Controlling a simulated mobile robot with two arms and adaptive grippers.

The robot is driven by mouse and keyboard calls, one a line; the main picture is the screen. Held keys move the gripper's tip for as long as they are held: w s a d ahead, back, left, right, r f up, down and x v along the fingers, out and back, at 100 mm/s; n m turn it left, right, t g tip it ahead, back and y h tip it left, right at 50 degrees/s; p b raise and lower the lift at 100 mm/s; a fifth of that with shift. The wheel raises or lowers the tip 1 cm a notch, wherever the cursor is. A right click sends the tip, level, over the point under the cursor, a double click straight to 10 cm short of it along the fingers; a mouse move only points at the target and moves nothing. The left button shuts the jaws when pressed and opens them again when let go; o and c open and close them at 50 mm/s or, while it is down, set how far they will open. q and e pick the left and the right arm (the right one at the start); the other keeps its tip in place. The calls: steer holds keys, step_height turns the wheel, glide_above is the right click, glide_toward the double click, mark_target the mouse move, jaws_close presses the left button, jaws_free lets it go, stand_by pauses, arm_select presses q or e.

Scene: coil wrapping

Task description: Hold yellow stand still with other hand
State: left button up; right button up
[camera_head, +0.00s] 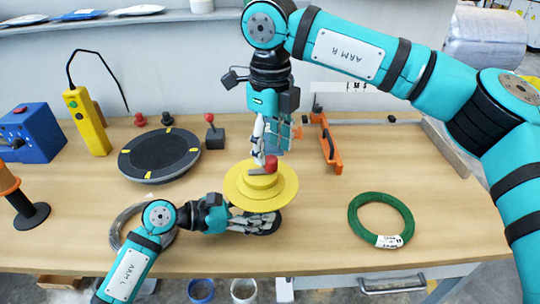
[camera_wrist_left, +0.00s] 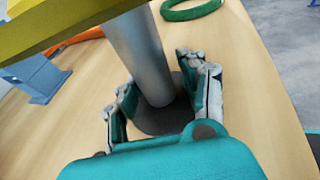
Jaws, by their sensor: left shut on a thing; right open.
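The yellow stand (camera_head: 286,190) is upright on the table, a round yellow disc with a raised hub and a red knob (camera_head: 270,162) on top. In the left wrist view its grey post (camera_wrist_left: 136,52) runs down to a dark round base, with the yellow disc (camera_wrist_left: 50,22) above. My left gripper (camera_head: 268,222) is below the disc, shut on the post, with a finger on each side (camera_wrist_left: 157,72). My right gripper (camera_head: 261,158) points down over the hub beside the red knob. It is open; its fingers partly hide the hub.
A green coil (camera_head: 381,218) with a white label lies right of the stand. A grey coil (camera_head: 121,226) lies partly under my left arm. A dark turntable (camera_head: 160,152), an orange clamp (camera_head: 329,147) and a red-knobbed joystick (camera_head: 214,136) stand behind. The table's front right is mostly clear.

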mark_target(270, 160)
arm_select(q)
steer(key=shift+s+f, duration=0.15)
steer(key=shift+f, duration=0.4)
arm_select(e)
step_height(270, 160, up, 9)
steer(key=shift+s+f, duration=0.15)
steer(key=shift+f, duration=0.05)
arm_select(q)
steer(key=o, duration=0.9)
steer(key=shift+o, duration=0.2)
